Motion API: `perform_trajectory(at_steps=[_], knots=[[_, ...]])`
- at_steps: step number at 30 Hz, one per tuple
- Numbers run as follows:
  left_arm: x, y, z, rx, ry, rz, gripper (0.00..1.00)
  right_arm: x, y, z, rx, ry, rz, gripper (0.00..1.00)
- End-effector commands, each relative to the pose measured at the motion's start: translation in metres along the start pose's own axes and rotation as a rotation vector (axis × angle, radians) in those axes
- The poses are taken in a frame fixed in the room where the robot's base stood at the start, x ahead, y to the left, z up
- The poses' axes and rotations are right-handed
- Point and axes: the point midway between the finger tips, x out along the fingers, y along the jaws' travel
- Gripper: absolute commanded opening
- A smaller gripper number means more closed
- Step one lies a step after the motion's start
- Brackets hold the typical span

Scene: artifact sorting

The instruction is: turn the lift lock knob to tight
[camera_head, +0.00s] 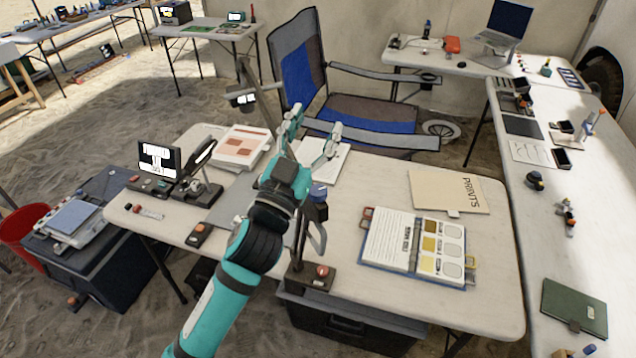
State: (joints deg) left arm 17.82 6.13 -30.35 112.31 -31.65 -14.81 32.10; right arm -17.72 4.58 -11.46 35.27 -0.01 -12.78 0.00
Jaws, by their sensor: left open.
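My left gripper (314,128) reaches in from the bottom over the near table, its teal fingers spread and empty, pointing away toward the folding chair. A camera-like head (243,99) on a dark slanted post stands behind and left of it, above a grey base plate (238,198). My gripper and wrist hide part of this stand. A dark device with a blue top (318,191) and a curved handle stands just right of my wrist, partly covered by it. I cannot make out which part is the lift lock knob or how it is set. My right gripper is not in view.
The near table (340,268) holds an open swatch binder (414,245), a folder marked PRINTS (449,191), papers (240,147) and a small screen (159,158). A blue folding chair (345,108) stands close behind. A long table (530,215) runs along the right.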

Motion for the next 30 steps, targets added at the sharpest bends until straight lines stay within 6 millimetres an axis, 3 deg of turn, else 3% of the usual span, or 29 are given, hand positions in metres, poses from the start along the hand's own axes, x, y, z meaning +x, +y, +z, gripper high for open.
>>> perform_trajectory(at_steps=[1,4,6,8,10,12,14,17,20,21,25,27,30], knots=[[0.017,0.016,-0.026,0.026,0.097,0.065,0.55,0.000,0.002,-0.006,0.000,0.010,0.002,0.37],[0.039,0.060,-0.077,0.090,0.303,0.250,0.55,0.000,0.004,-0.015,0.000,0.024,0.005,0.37],[0.046,0.104,-0.112,0.157,0.453,0.440,0.55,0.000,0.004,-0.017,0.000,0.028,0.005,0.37],[0.042,0.144,-0.133,0.233,0.563,0.640,0.55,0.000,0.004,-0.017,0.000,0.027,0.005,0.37],[0.031,0.184,-0.141,0.337,0.640,0.890,0.55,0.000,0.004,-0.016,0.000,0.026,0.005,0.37],[0.017,0.212,-0.133,0.458,0.659,1.151,0.55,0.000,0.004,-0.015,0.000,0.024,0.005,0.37],[0.005,0.222,-0.117,0.575,0.619,1.373,0.55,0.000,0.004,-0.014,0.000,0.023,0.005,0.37],[-0.005,0.206,-0.082,0.789,0.428,1.711,0.55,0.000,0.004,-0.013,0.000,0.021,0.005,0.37],[-0.004,0.155,-0.058,0.989,0.104,1.955,0.55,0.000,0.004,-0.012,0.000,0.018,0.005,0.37],[-0.001,0.130,-0.055,1.056,-0.044,2.015,0.55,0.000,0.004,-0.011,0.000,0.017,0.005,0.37],[0.005,0.056,-0.066,1.195,-0.481,2.093,0.55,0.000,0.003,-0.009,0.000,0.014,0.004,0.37],[0.007,0.029,-0.077,1.229,-0.646,2.092,0.55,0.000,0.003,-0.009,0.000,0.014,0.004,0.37],[0.006,0.008,-0.086,1.247,-0.776,2.085,0.55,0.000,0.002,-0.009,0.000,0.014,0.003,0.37]])
